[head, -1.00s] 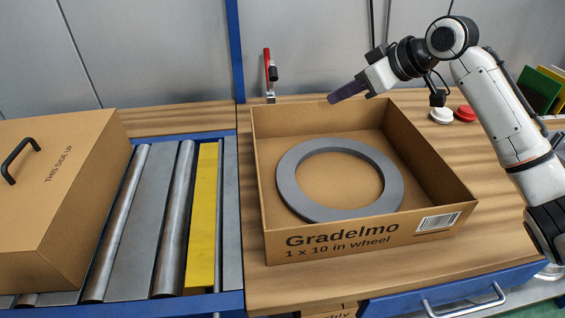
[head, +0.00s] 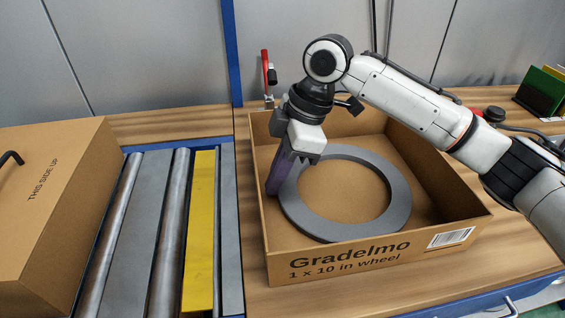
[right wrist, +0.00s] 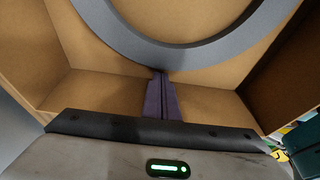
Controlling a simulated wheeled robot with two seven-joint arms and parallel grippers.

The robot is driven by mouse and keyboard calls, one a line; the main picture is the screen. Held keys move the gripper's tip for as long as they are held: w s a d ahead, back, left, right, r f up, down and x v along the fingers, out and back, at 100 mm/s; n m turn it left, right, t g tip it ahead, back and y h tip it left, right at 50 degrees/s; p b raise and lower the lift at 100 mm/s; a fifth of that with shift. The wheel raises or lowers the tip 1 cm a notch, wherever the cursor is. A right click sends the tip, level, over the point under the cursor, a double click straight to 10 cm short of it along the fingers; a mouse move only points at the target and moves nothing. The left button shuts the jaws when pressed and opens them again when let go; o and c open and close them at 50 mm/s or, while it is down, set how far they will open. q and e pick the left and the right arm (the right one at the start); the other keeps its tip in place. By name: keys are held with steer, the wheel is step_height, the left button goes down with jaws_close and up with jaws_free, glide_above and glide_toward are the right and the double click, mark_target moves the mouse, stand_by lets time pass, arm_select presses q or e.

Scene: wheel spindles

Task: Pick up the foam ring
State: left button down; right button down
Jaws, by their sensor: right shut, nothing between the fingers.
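The grey foam ring (head: 400,190) lies flat in the open cardboard box (head: 350,262), which is marked "Gradelmo 1 x 10 in wheel". My right gripper (head: 273,190) reaches down into the left part of the box, beside the ring's left edge. Its purple fingers are shut together with nothing between them. In the right wrist view the fingers (right wrist: 160,78) point at the near edge of the ring (right wrist: 180,58). I cannot tell whether the tips touch the ring. My left gripper is not in view.
A closed cardboard box (head: 50,200) sits on the roller conveyor (head: 150,225) at the left. A red toggle clamp (head: 266,75) stands behind the open box. A red button (head: 494,114) and green and yellow panels (head: 540,92) are at the back right.

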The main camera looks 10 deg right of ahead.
mark_target(297, 190)
steer(key=shift+a+f, duration=0.15)
steer(key=shift+f, duration=0.35)
steer(key=shift+r, duration=0.1)
